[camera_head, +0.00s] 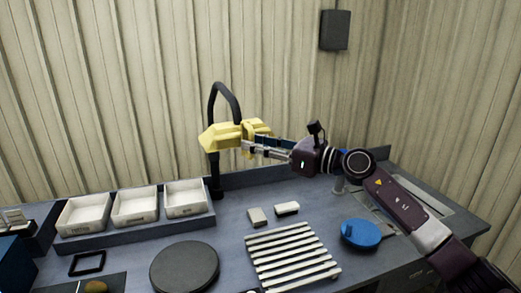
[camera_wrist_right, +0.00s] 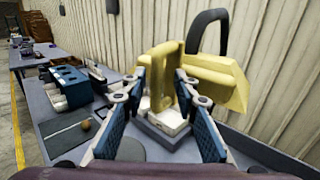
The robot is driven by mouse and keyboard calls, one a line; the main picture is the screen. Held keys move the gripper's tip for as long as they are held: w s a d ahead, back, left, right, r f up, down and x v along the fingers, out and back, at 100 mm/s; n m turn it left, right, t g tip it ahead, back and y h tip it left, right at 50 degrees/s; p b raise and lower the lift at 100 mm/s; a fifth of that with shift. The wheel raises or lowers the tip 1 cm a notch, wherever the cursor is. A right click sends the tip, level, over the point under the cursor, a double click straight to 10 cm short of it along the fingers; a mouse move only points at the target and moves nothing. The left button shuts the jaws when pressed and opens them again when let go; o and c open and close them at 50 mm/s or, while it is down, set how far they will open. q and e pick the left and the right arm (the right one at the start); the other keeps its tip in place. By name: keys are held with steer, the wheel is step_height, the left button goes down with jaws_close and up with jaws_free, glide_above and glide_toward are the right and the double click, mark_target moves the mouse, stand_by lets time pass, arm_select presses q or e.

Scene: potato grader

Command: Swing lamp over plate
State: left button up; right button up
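The lamp has a yellow head (camera_head: 222,135) on a black curved gooseneck (camera_head: 226,92) and a dark post at the back of the bench. A dark round plate (camera_head: 185,267) lies flat at the front, in front of the lamp and to its left. My right gripper (camera_head: 248,146) is at the right side of the lamp head. In the right wrist view its two blue-padded fingers (camera_wrist_right: 160,80) stand apart on either side of the lamp's yellow handle (camera_wrist_right: 160,62); firm contact does not show. My left gripper is out of view.
Three white trays (camera_head: 135,219) stand in a row at the back left. A slatted white rack (camera_head: 290,256), two small pale blocks (camera_head: 287,208) and a blue round object (camera_head: 360,233) lie to the plate's right. A black frame (camera_head: 87,263) lies left.

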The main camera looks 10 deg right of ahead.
steer(key=s+p, duration=0.2)
steer(key=s, duration=0.6)
stand_by(0.5)
